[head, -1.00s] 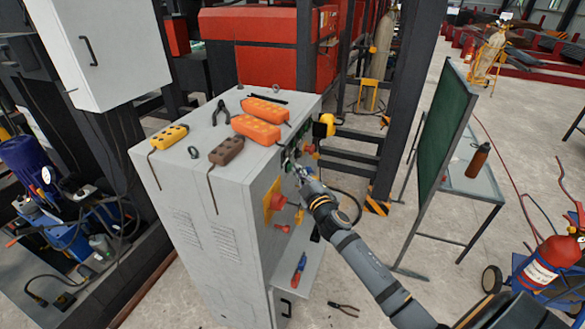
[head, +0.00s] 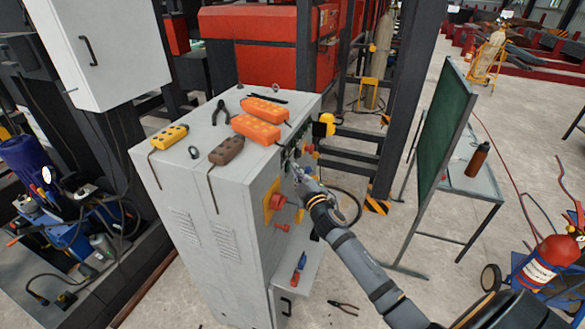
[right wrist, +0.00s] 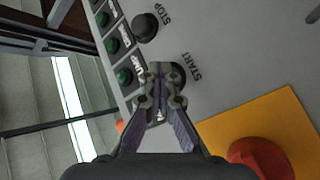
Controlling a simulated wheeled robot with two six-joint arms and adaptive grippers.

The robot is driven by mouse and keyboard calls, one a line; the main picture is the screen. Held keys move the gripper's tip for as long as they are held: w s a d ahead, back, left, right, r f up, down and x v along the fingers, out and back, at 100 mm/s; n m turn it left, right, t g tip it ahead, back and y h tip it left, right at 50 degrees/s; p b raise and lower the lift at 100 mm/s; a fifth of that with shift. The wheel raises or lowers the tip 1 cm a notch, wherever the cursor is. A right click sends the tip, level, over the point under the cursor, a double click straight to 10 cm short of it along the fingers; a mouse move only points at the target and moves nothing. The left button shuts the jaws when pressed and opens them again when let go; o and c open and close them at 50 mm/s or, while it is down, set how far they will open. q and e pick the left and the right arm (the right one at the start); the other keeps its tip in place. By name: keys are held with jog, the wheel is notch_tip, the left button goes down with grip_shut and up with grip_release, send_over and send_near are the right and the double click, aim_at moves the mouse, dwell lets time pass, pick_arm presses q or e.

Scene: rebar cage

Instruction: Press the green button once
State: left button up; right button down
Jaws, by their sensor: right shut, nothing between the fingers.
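My right gripper (head: 298,172) is at the front face of the grey control cabinet (head: 235,185). In the right wrist view its fingers (right wrist: 160,75) are together and empty, in front of the spot beside the START label. A dark round rim shows behind the fingertips; the rest of that button is hidden, so its colour and any contact cannot be told. Several green round buttons or lamps, such as this one (right wrist: 124,76), line a labelled strip to the left. A black knob (right wrist: 145,27) sits by the STOP label. My left gripper is not in view.
A red mushroom button on a yellow plate (right wrist: 260,158) is at the lower right of the wrist view. Orange pendants (head: 256,129) and other tools lie on the cabinet top. A green board (head: 440,145) and side table stand to the right.

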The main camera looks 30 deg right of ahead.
jog(key=shift+s+d+b, duration=0.7)
jog(key=shift+s+b, duration=0.25)
jog(key=shift+b, duration=0.1)
jog(key=s+d+b, duration=0.3)
jog(key=b, duration=0.1)
jog(key=shift+s+d, duration=0.1)
jog(key=shift+s, duration=0.3)
dwell(0.4)
